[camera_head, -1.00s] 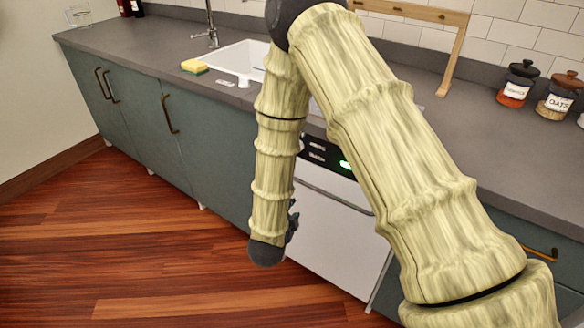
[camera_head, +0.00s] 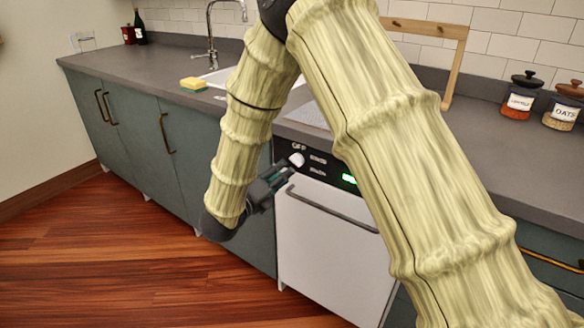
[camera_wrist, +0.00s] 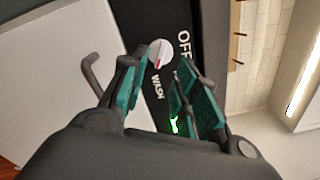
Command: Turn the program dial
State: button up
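The program dial (camera_head: 297,159) is a small white knob on the black control panel (camera_head: 318,165) of a white dishwasher (camera_head: 325,245). In the wrist view the dial (camera_wrist: 160,53) shows a red mark near its edge on the side of the WASH label; an OFF label is also readable. My gripper (camera_head: 284,176) is just in front of and slightly below the dial. In the wrist view my gripper (camera_wrist: 160,85) has its green-padded fingers spread, with nothing between them. The dial lies beyond the fingertips; I cannot tell whether they touch it.
A handle bar (camera_head: 330,208) crosses the dishwasher door below the panel. A green light (camera_head: 348,179) glows right of the dial. The grey counter (camera_head: 480,140) overhangs above, with a yellow sponge (camera_head: 193,83) and labelled jars (camera_head: 518,95). The wooden floor in front is clear.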

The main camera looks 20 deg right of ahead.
aim_at(294, 164)
jog(key=shift+x, duration=2.9)
grip_shut()
